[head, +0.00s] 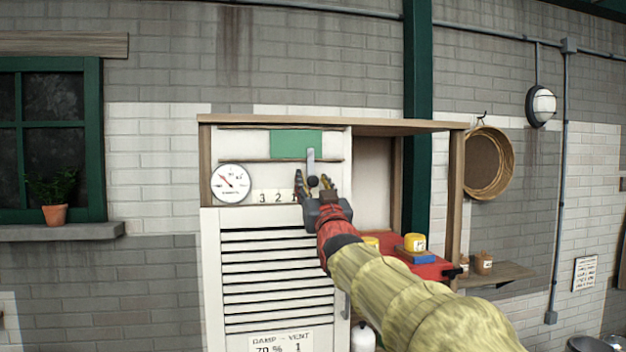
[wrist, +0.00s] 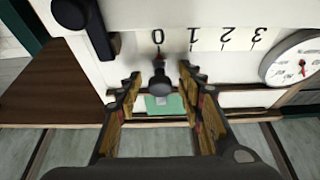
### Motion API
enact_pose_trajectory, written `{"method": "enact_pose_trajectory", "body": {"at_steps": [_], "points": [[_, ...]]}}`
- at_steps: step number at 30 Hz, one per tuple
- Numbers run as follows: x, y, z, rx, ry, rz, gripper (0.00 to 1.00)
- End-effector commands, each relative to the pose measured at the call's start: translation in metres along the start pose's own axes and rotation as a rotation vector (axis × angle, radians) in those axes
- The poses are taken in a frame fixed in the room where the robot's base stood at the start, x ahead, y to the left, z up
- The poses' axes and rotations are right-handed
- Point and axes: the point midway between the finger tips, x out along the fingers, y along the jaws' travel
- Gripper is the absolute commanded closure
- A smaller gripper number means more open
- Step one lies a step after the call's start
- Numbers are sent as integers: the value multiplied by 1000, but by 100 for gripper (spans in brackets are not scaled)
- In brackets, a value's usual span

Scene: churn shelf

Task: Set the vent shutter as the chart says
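The vent shutter is a slide at the top of the white cabinet, with a green panel (head: 290,143) and a grey stem ending in a dark knob (wrist: 158,84). A number scale (wrist: 222,38) reads 0 to 3, upside down in the wrist view. A small red pointer by the knob lies at 0. My gripper (head: 314,184) is open, with one finger on each side of the knob and a visible gap to both. The chart (head: 283,343) reads "DAMP – VENT" with "70 %" and "1"; its lower part is cut off. A round gauge (head: 230,184) has a red needle.
The slatted cabinet door (head: 276,280) is below the scale. To the right, an open bay holds a red surface with a yellow tin (head: 415,242) and a blue block (head: 416,257). A wooden shelf (head: 497,273) is farther right.

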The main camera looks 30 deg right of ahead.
Motion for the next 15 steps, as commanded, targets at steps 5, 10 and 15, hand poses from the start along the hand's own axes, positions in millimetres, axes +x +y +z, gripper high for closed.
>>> {"method": "enact_pose_trajectory", "body": {"at_steps": [5,10,15], "points": [[2,0,0,0,0,0,62],[2,0,0,0,0,0,65],[2,0,0,0,0,0,74]]}}
